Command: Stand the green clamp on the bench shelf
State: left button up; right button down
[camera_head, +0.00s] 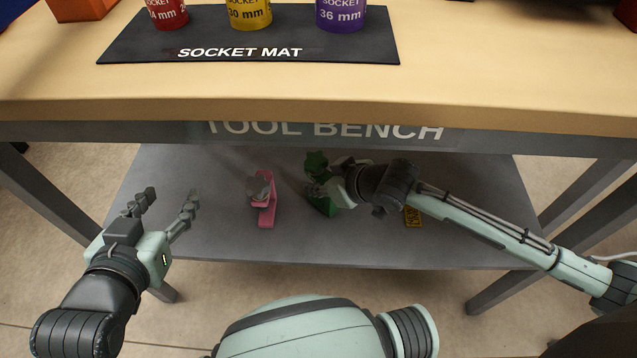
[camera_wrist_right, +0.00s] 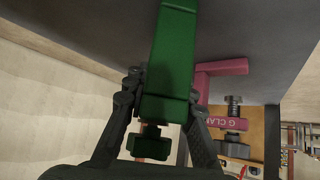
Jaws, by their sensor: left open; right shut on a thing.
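The green clamp (camera_head: 318,163) is over the lower bench shelf (camera_head: 350,248), partly hidden by my right gripper (camera_head: 333,182). In the right wrist view the green clamp (camera_wrist_right: 173,65) lies between the fingers of my right gripper (camera_wrist_right: 164,105), which is shut on it, with its screw knob near the palm. The head view does not show clearly whether the clamp touches the shelf. My left gripper (camera_head: 168,205) is open and empty, in front of the shelf's left side.
A pink clamp (camera_head: 266,212) stands on the shelf just left of the green one; it also shows in the right wrist view (camera_wrist_right: 216,120). The bench top (camera_head: 480,95) overhangs the shelf.

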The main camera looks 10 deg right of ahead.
dwell(0.3)
jog(key=c, duration=1.7)
grip_release()
jog(key=shift+f, duration=0.25)
jog(key=shift+c, duration=0.2)
jog(key=o, duration=0.5)
jog(key=shift+c, duration=0.2)
jog(key=shift+r, duration=0.15)
